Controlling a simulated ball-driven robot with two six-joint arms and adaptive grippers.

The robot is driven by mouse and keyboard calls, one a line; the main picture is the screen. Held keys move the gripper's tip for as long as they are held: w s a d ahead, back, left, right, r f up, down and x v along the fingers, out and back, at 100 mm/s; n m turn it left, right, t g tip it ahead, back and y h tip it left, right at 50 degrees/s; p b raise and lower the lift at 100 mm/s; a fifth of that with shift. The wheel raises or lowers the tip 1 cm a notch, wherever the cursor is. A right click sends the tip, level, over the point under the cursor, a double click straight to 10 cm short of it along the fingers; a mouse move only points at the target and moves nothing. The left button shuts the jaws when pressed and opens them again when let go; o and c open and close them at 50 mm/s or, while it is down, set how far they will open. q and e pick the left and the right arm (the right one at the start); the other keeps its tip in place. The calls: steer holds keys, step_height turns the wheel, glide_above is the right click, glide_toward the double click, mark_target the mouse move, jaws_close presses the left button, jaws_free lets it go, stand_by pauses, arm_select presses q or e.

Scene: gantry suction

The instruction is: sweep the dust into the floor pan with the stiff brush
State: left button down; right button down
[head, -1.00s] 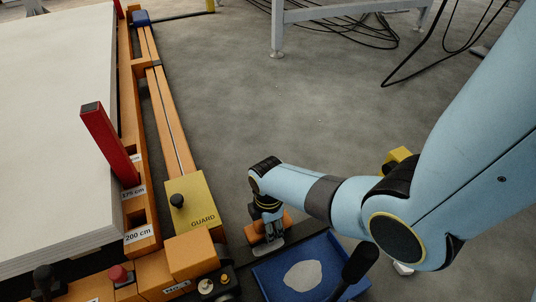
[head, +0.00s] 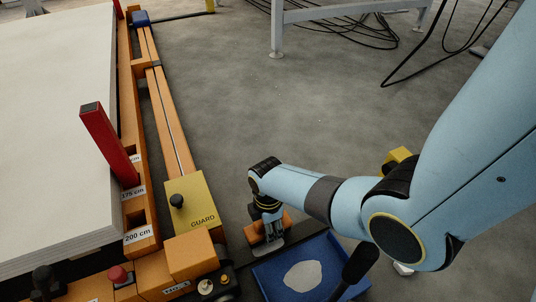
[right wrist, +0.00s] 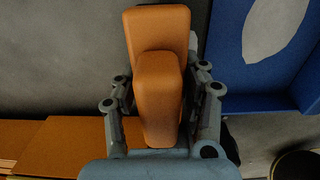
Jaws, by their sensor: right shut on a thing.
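The stiff brush is an orange block (right wrist: 160,95) held between the fingers of my right gripper (right wrist: 160,110) in the right wrist view. In the head view the right gripper (head: 268,226) points down, with the orange brush (head: 252,234) low near the floor, just left of the pan. The bristles are hidden. The floor pan (head: 328,248) is a blue tray with a black handle (head: 360,262). A pale grey, flat patch of dust (head: 303,277) lies inside it. The pan also shows in the right wrist view (right wrist: 228,62). My left gripper is out of view.
An orange gantry rail with a yellow GUARD block (head: 198,203) stands to the left of the brush. A red post (head: 109,145) and a large pale panel (head: 50,120) are further left. Grey floor is open beyond the arm; black cables (head: 350,32) lie at the back.

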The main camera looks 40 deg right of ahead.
steer(key=shift+f, duration=0.1)
steer(key=shift+f+b, duration=0.3)
steer(key=shift+f, duration=0.2)
steer(key=shift+s+a+r+p, duration=0.15)
steer(key=shift+s+r+p, duration=0.2)
steer(key=shift+s+p, duration=0.2)
steer(key=shift+s+a+f+p, duration=0.2)
steer(key=shift+s+p, duration=0.1)
steer(key=shift+s, duration=0.5)
steer(key=shift+s+a+f+p, duration=0.15)
steer(key=shift+s+p, duration=0.1)
steer(key=shift+s, duration=0.55)
steer(key=shift+s+a+r+p, duration=0.15)
steer(key=shift+s+p, duration=0.35)
steer(key=shift+s, duration=0.3)
